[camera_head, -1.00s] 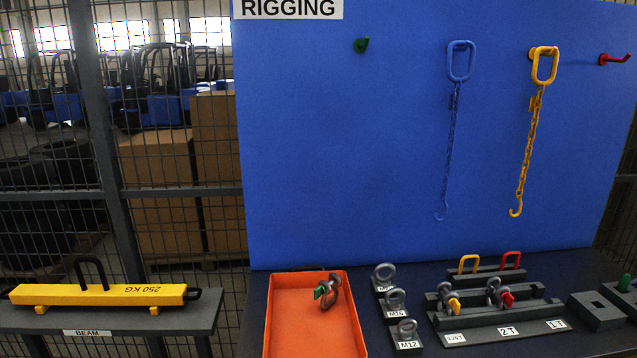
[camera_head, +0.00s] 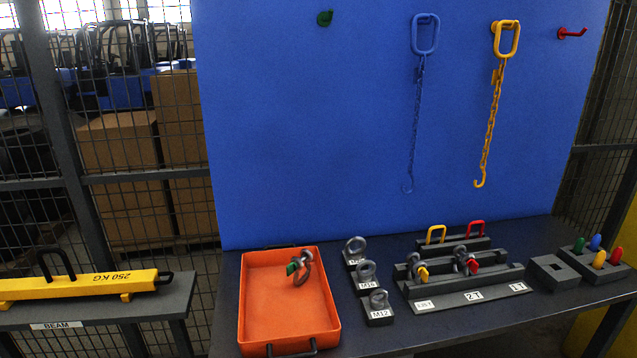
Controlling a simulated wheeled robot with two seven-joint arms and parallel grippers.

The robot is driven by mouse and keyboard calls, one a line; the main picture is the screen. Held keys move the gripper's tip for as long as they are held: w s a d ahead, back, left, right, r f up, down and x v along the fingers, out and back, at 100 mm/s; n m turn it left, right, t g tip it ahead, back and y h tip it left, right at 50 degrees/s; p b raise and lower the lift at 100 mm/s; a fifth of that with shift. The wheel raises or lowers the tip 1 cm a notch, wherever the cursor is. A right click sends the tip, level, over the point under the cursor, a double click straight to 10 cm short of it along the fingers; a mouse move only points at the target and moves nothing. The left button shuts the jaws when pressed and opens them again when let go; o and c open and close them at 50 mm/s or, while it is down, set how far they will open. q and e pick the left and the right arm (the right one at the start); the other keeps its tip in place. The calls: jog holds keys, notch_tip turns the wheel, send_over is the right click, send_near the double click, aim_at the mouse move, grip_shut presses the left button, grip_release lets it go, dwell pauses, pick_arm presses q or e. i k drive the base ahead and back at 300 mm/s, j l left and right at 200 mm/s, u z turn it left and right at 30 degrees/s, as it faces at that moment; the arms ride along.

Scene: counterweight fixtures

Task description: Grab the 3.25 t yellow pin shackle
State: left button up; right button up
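The yellow pin shackle (camera_head: 416,264) is a grey bow with a yellow pin. It stands in the left slot of the dark shackle rack (camera_head: 455,298), behind a small label that looks like 3.25 T. A red pin shackle (camera_head: 465,258) stands to its right in the same rack, behind the 2 T label. A green pin shackle (camera_head: 302,267) lies in the orange tray (camera_head: 290,322). Neither of my grippers is in view.
Eye bolts (camera_head: 367,274) on labelled blocks stand between tray and rack. Yellow and red handles (camera_head: 436,234) rise behind the shackles. Right are a square-holed block (camera_head: 553,272) and a block with coloured pegs (camera_head: 597,262). Chain slings (camera_head: 497,110) hang behind. A yellow beam (camera_head: 85,287) lies left.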

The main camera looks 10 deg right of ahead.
aim_at(414, 272)
jog(key=i+j+z, duration=0.1)
jog(key=i+z, duration=0.25)
jog(key=i+j+z, duration=0.2)
jog(key=z, duration=0.2)
jog(key=i, duration=0.1)
